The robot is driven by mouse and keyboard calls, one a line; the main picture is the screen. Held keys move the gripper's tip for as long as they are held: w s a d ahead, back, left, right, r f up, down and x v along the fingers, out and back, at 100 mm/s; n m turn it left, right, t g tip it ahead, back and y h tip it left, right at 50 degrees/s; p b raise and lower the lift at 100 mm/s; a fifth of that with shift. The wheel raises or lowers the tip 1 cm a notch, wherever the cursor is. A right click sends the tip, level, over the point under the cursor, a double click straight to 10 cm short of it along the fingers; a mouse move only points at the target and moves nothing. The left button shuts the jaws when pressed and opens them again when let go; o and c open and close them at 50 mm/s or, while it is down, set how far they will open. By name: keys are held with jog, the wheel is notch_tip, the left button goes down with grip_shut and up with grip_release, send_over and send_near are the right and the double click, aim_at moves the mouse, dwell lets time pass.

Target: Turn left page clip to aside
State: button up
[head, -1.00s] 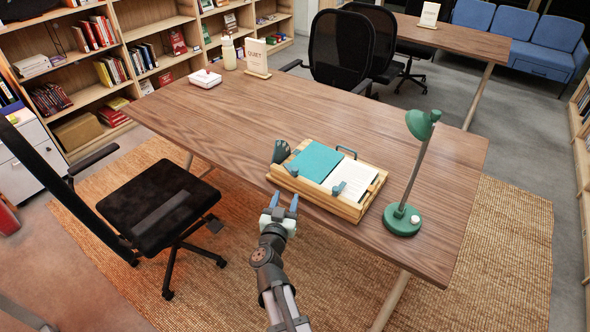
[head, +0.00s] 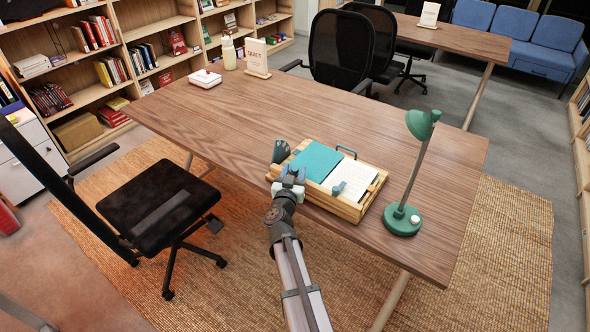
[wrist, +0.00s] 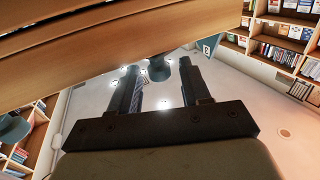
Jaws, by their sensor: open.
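A wooden tray (head: 345,207) on the table holds an open book with a teal left side (head: 316,161) and a white right page (head: 356,175). A small blue clip (head: 338,188) lies at the lower edge of the white page. The left page clip cannot be made out clearly; my gripper covers the tray's front left corner. A dark teal flared piece (head: 281,152) stands at the tray's left end. My gripper (head: 292,174) is open at that corner. In the wrist view its fingers (wrist: 157,70) are apart, with a dark teal piece showing beyond them; contact cannot be told.
A green lamp (head: 402,219) stands right of the tray. A black chair (head: 160,205) is at the left by the table (head: 250,120). A white box (head: 205,78), a bottle and a sign stand at the table's far left. The table's middle is clear.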

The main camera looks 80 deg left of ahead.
jog(key=shift+w+a, duration=0.25)
jog(key=shift+a, duration=0.45)
grip_shut()
